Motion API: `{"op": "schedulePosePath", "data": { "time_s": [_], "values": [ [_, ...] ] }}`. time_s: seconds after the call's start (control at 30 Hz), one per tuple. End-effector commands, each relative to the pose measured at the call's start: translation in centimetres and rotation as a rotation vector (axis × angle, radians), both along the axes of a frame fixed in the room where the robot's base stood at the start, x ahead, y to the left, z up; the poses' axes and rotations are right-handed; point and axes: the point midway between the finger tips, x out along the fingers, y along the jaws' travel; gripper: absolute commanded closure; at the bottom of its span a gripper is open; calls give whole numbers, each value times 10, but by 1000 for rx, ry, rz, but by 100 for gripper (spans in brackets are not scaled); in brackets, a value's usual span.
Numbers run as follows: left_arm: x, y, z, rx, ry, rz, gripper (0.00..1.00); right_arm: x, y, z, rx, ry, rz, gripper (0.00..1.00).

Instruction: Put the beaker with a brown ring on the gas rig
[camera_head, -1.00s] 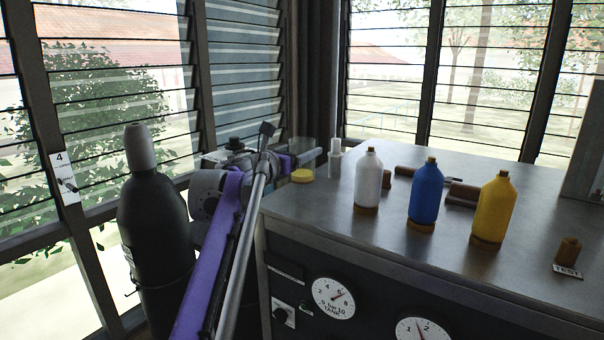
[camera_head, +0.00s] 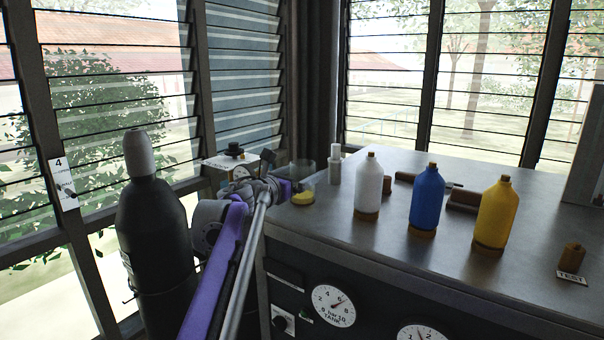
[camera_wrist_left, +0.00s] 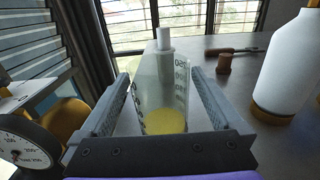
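A clear glass beaker (camera_head: 309,181) with yellow contents is at the far left corner of the dark bench with gauges, which looks like the gas rig (camera_head: 340,218). In the left wrist view the beaker (camera_wrist_left: 163,88) stands upright between the fingers of my left gripper (camera_wrist_left: 162,98), whose tips lie close against its sides. Dark graduation marks show on it; I cannot make out a brown ring. In the head view my left gripper (camera_head: 284,188) is partly hidden behind its own arm. I cannot tell whether the beaker's base touches the bench. My right gripper is out of view.
White (camera_head: 368,185), blue (camera_head: 426,198) and yellow (camera_head: 496,212) bottles stand on brown bases along the bench. A white capped bottle (camera_head: 335,168) is just behind the beaker. A black cylinder (camera_head: 156,235) stands at left; a gauge (camera_wrist_left: 27,145) is left of the gripper.

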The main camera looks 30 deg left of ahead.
Motion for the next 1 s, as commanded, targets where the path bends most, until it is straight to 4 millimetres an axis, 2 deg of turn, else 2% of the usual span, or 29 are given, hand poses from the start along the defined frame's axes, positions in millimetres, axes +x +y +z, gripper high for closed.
{"op": "schedulePosePath", "data": {
  "time_s": [0.2,0.27,0.7,0.83,1.0],
  "values": [
    [0,0,5,0,0,0,0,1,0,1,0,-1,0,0],
    [-8,1,3,0,0,2,0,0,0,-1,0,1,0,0],
    [-96,8,1,1,1,3,0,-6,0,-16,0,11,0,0],
    [-112,10,2,1,1,2,0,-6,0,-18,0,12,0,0],
    [-120,10,3,0,0,0,0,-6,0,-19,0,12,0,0]
  ]
}}
